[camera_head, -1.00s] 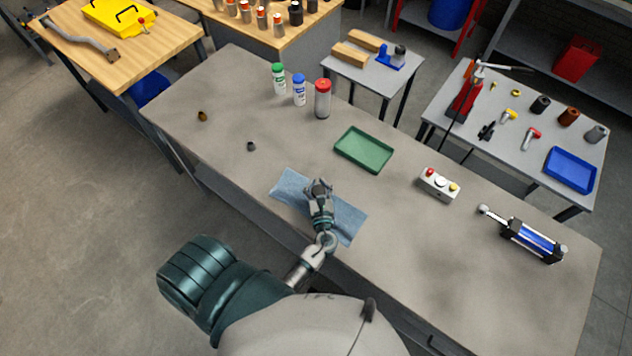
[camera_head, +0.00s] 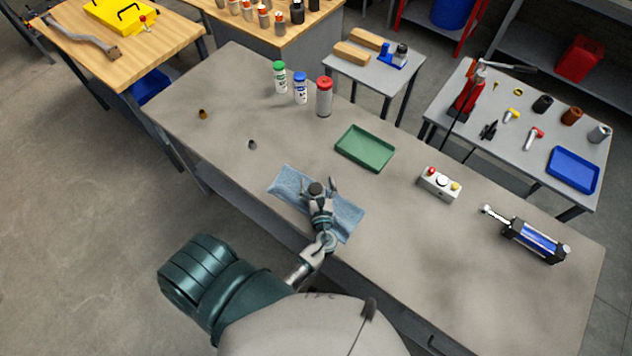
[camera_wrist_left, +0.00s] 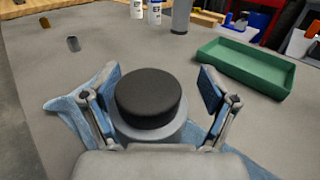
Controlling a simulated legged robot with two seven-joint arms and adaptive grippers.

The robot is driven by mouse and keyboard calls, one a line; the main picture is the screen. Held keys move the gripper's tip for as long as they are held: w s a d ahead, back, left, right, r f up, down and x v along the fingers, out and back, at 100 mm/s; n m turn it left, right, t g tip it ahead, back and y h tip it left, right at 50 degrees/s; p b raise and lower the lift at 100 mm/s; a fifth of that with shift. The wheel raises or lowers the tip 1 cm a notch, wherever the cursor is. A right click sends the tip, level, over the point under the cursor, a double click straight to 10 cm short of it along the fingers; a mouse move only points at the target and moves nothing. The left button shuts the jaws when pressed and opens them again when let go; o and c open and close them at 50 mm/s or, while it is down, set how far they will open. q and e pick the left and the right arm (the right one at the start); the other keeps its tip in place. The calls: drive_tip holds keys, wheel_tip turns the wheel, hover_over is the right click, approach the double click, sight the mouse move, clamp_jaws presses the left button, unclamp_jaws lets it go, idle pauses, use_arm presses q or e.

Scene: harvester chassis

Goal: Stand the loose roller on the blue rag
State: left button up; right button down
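The loose roller (camera_head: 315,189) stands on the blue rag (camera_head: 346,213) near the front edge of the grey bench. In the left wrist view the roller (camera_wrist_left: 148,98) has a dark top above a wider grey lower part, and it looks upright. My left gripper (camera_head: 318,186) is open, with one finger on each side of the roller and visible gaps between. The spread fingers also show in the left wrist view (camera_wrist_left: 158,88). The roller's base is partly hidden by the gripper. My right gripper is not in view.
A green tray (camera_head: 365,149) lies behind the rag. A small control box (camera_head: 439,184) and a blue cylinder (camera_head: 535,240) lie to the right. Bottles (camera_head: 300,88) stand at the back, and two small parts lie at the left. Bench around the rag is clear.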

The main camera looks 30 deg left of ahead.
use_arm(q)
drive_tip(key=shift+s+d+r, duration=0.35)
drive_tip(key=shift+s+r, duration=0.05)
drive_tip(key=shift+r, duration=0.2)
drive_tip(key=b+v, duration=0.1)
drive_tip(key=v, duration=0.9)
drive_tip(key=shift+s, duration=0.4)
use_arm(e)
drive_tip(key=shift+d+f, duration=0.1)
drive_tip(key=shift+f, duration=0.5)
